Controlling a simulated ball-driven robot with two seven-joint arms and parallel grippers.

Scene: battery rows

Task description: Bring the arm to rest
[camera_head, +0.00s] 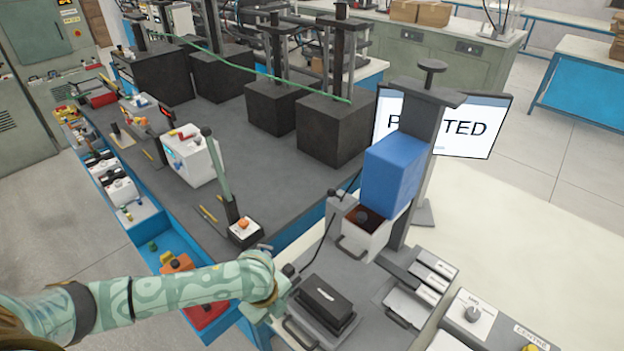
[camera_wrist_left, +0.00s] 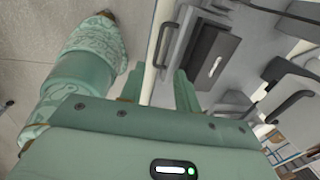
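My left arm (camera_head: 180,290) reaches in from the left, pale green with a pattern. My left gripper (camera_head: 279,287) is at the near left edge of the bench, just left of a dark box (camera_head: 325,296) in a grey holder. In the left wrist view my left gripper (camera_wrist_left: 158,82) shows two green fingers apart, with nothing between them. The dark box (camera_wrist_left: 212,54) lies to the right of the fingers there, clear of them. My right gripper is not in view.
A press with a blue block (camera_head: 393,172) stands behind the dark box. A monitor (camera_head: 470,124) beside it shows partly hidden text ending in "TED". A lever with an orange button (camera_head: 243,224) stands behind my gripper. Blue bins (camera_head: 170,245) line the left bench edge.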

